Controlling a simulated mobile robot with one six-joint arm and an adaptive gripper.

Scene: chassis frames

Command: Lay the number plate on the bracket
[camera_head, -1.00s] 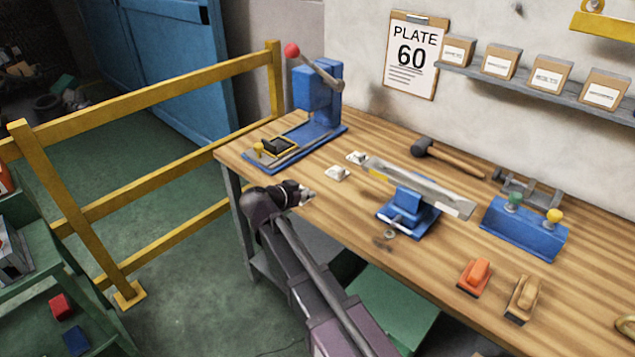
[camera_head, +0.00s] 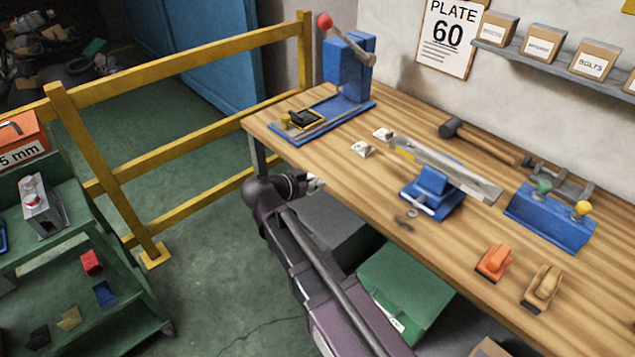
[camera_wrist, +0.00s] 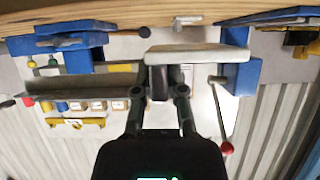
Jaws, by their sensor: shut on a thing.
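My gripper (camera_wrist: 167,62) is shut on a pale flat piece, the number plate (camera_wrist: 195,52), in the wrist view. In the head view my gripper (camera_head: 308,185) is at the bench's front edge, with only a small light bit showing past it. A long grey metal rail (camera_head: 455,170) lies across a blue vise (camera_head: 432,190) on the bench, apart from my gripper. I cannot tell for sure which part is the bracket. No lettering on the plate can be read.
A blue lever press (camera_head: 348,65) stands at the bench's left end. A yellow railing (camera_head: 190,75) stands at left.

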